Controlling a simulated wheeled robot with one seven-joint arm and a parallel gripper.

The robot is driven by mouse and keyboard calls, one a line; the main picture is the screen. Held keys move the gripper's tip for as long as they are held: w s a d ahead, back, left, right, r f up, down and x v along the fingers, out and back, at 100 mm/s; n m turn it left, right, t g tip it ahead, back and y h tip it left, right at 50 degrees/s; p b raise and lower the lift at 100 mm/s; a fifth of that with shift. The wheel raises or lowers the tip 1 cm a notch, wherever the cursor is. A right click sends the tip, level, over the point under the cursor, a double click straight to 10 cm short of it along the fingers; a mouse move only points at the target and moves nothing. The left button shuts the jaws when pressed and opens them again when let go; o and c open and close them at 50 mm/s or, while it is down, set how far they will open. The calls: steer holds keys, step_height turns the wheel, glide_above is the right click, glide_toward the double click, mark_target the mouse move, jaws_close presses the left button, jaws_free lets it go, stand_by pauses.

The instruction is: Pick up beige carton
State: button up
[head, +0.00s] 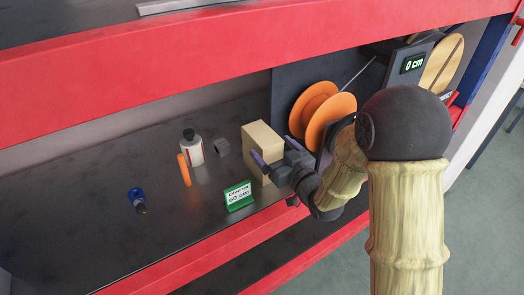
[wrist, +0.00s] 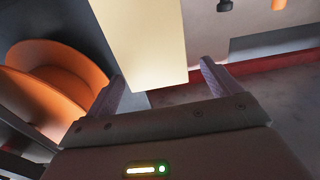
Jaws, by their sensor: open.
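The beige carton (head: 262,142) stands upright on the dark shelf, left of an orange spool. In the wrist view the carton (wrist: 140,40) is a pale block reaching down from the top edge, mostly between my two fingers. My gripper (head: 274,151) is open, with its purple fingertips at the carton's near right side. In the wrist view my gripper (wrist: 161,68) has its left finger close to the carton's left edge, and a gap shows at the right finger. I cannot tell whether either finger touches it. Part of the carton is hidden behind the gripper.
The orange spool (head: 325,115) is close to my arm. A red beam (head: 200,75) runs above.

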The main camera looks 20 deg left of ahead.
mark_target(265, 136)
steer(key=shift+w+a+r+p, duration=0.15)
steer(key=shift+w+p, duration=0.05)
steer(key=shift+p, duration=0.1)
steer(key=p+x, duration=0.2)
steer(key=x, duration=0.2)
steer(key=shift+w, duration=0.15)
steer(key=shift+w+a, duration=0.15)
steer(key=shift+a, duration=0.1)
jaws_close()
stand_by(0.4)
